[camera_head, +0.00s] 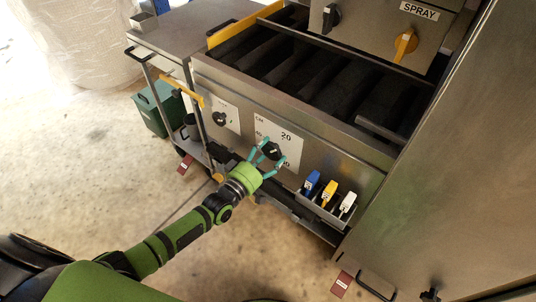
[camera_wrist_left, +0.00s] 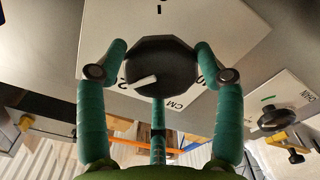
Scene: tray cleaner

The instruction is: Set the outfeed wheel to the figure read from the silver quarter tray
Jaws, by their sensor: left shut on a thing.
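A black many-sided wheel (camera_head: 272,149) sits on a white plate (camera_head: 265,126) marked CM, with figures such as 20 around it, on the machine's front. My left gripper (camera_head: 268,156) has its teal fingers around this wheel and is shut on it. In the left wrist view the fingertips (camera_wrist_left: 161,58) touch both sides of the wheel (camera_wrist_left: 170,70). Its white pointer (camera_wrist_left: 145,82) points left and slightly down, towards a partly hidden figure 2. Fingers and wheel cover parts of the scale. I cannot make out a silver quarter tray. My right gripper is not in view.
A second black knob (camera_head: 220,118) is on a plate to the left. A holder with blue (camera_head: 311,184), yellow and white tools hangs at right. The SPRAY panel has a yellow knob (camera_head: 404,44). A steel cart (camera_head: 185,36) and green bin (camera_head: 158,108) stand left.

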